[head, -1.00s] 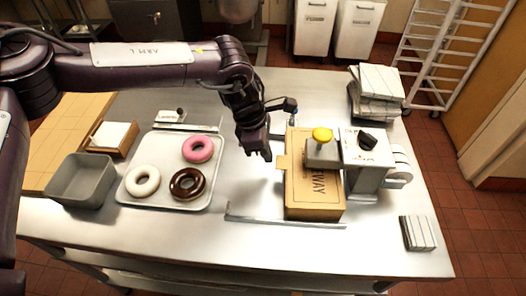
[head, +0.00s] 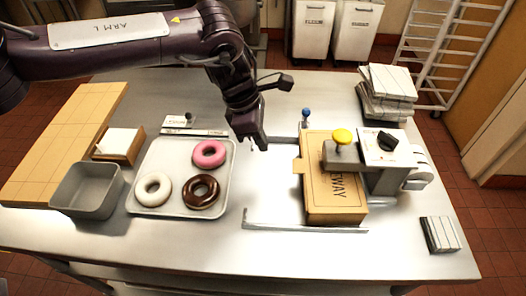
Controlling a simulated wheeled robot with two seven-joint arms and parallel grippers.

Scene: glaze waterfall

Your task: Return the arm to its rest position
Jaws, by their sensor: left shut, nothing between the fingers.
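My left arm comes in from the upper left. Its gripper (head: 252,143) is shut and empty, pointing down above the steel table (head: 270,185), between the donut tray and the cardboard box. My right gripper is not in view.
A tray (head: 226,189) holds pink (head: 209,147), white (head: 167,190) and chocolate (head: 190,200) donuts. A grey bin (head: 88,203) stands left of it. Stacked packs (head: 388,83) stand at the back right.

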